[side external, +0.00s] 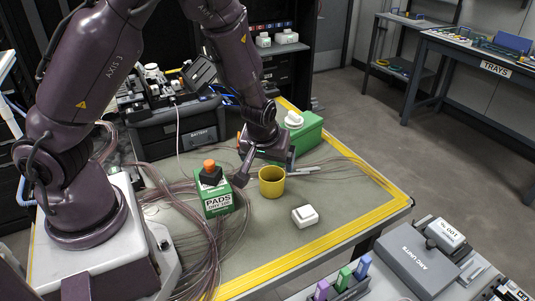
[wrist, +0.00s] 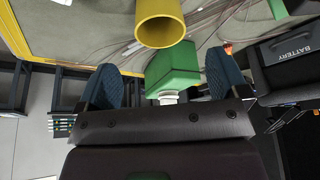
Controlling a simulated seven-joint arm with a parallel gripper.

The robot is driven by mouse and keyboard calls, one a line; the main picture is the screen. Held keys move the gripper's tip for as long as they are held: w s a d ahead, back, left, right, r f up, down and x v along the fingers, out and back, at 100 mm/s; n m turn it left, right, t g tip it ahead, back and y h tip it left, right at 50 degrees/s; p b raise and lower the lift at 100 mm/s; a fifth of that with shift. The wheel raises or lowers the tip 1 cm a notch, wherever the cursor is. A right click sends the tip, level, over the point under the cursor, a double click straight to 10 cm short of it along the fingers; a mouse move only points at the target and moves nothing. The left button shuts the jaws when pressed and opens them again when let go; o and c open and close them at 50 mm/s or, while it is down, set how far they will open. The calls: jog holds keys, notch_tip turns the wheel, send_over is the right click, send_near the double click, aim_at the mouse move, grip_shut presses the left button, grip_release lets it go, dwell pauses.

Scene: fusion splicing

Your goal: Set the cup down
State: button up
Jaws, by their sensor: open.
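A yellow cup (side external: 272,188) stands upright on the grey work mat, just right of the green PADS box. In the wrist view the yellow cup (wrist: 160,28) shows its round open mouth, just past my fingertips. My gripper (side external: 267,163) is at the cup's back side, close to its rim. In the wrist view my gripper (wrist: 160,75) has its two blue finger pads wide apart with nothing between them. I cannot tell whether a finger touches the cup.
The PADS box (side external: 217,203) carries a black bottle with an orange cap. A green case (side external: 308,133) with a white item on top is behind my gripper. A small white block (side external: 305,216) lies front right. Thin fibres cross the mat; its yellow-edged right side is mostly clear.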

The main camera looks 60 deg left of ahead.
jog(key=s+d+r+m+h, duration=0.2)
jog(key=s+d+r+h, duration=0.1)
jog(key=r, duration=0.5)
jog(key=s+d+r+m+h, duration=0.2)
jog(key=s+d+r, duration=0.15)
jog(key=r, duration=0.35)
jog(key=s+a+r+m+t+y, duration=0.1)
jog(key=s+r+m+t, duration=0.1)
jog(key=s+r+m, duration=0.3)
jog(key=s+r, duration=0.4)
jog(key=s, duration=0.1)
jog(key=shift+a+r+y, duration=0.15)
jog(key=shift+a+y, duration=0.2)
jog(key=shift+y, duration=0.05)
